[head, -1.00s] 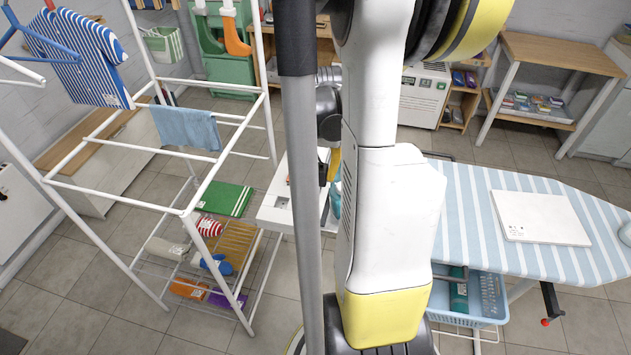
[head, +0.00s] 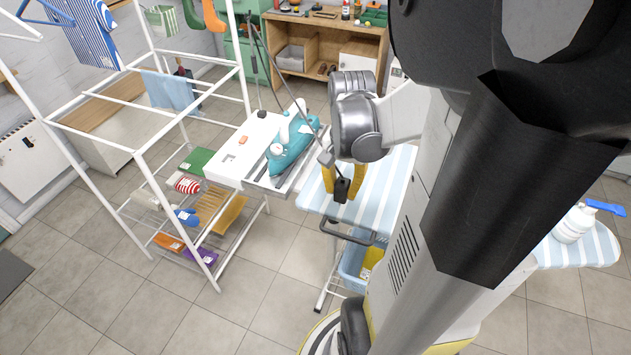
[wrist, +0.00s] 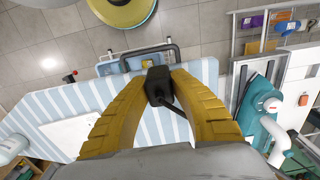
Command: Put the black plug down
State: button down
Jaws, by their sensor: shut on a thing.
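The black plug (head: 342,190) is held between the yellow fingers of my gripper (head: 342,181), over the near end of the striped ironing board (head: 385,205). In the wrist view the plug (wrist: 158,86) sits between both fingertips, with the board (wrist: 70,110) behind it. Its dark cord leads back between the fingers. I cannot tell the exact gap between plug and board. The teal iron (head: 291,146) rests on a white stand left of my gripper.
A white drying rack (head: 140,150) stands at the left, with folded cloths on its lower shelf. A blue basket (head: 352,262) is under the board. A white bottle (head: 572,224) stands on the board's right part. My arm hides the board's middle.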

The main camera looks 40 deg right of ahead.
jog(key=b, duration=0.4)
send_over(315, 196)
notch_tip(315, 196, down, 7)
jog(key=shift+f, duration=0.1)
jog(key=shift+f+b, duration=1.05)
jog(key=shift+f, duration=0.85)
jog(key=shift+f, duration=0.2)
jog(key=c, duration=1.3)
grip_release()
jog(key=shift+o, duration=0.4)
jog(key=shift+r, duration=0.15)
